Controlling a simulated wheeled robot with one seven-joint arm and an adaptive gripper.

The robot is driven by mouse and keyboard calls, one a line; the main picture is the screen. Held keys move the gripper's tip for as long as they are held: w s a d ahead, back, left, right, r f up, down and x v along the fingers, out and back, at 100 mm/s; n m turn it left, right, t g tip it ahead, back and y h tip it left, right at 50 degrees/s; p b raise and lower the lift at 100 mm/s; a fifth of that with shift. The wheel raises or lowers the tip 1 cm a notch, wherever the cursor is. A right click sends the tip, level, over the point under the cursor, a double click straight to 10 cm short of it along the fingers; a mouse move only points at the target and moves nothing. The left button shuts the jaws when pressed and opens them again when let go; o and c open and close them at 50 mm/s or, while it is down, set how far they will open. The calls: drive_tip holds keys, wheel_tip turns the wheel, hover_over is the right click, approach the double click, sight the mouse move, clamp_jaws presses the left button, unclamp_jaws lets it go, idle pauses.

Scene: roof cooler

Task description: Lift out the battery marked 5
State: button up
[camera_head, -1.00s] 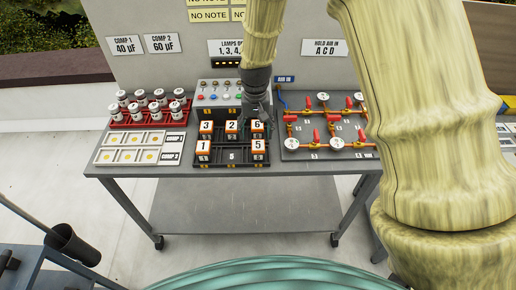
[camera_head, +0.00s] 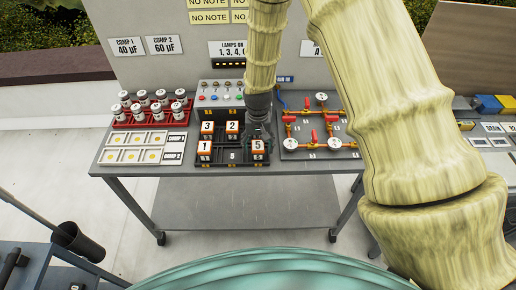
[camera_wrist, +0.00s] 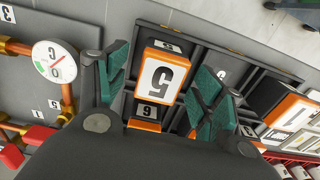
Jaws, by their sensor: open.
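The battery marked 5 (camera_head: 257,147) is an orange and black block with a white top label, seated at the front right of the black battery tray (camera_head: 232,165). In the wrist view the battery marked 5 (camera_wrist: 161,78) lies between the two green-padded fingers of my gripper (camera_wrist: 160,85). The fingers stand apart on either side of it; I cannot tell whether they touch it. In the head view my gripper (camera_head: 258,130) is just behind and above the battery marked 5. The battery marked 6 (camera_wrist: 146,111) is beside it, largely hidden in the head view.
Batteries 1 (camera_head: 205,148), 2 (camera_head: 232,128) and 3 (camera_head: 207,128) stand in the other tray slots; the front middle slot is empty. A valve panel (camera_head: 285,153) is close on the right. Capacitors (camera_head: 140,108) stand in a red rack at left.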

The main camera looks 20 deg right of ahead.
drive_tip(key=shift+f, duration=0.25)
drive_tip(key=c, duration=1.3)
drive_tip(key=shift+r, duration=0.1)
drive_tip(key=shift+c, duration=0.2)
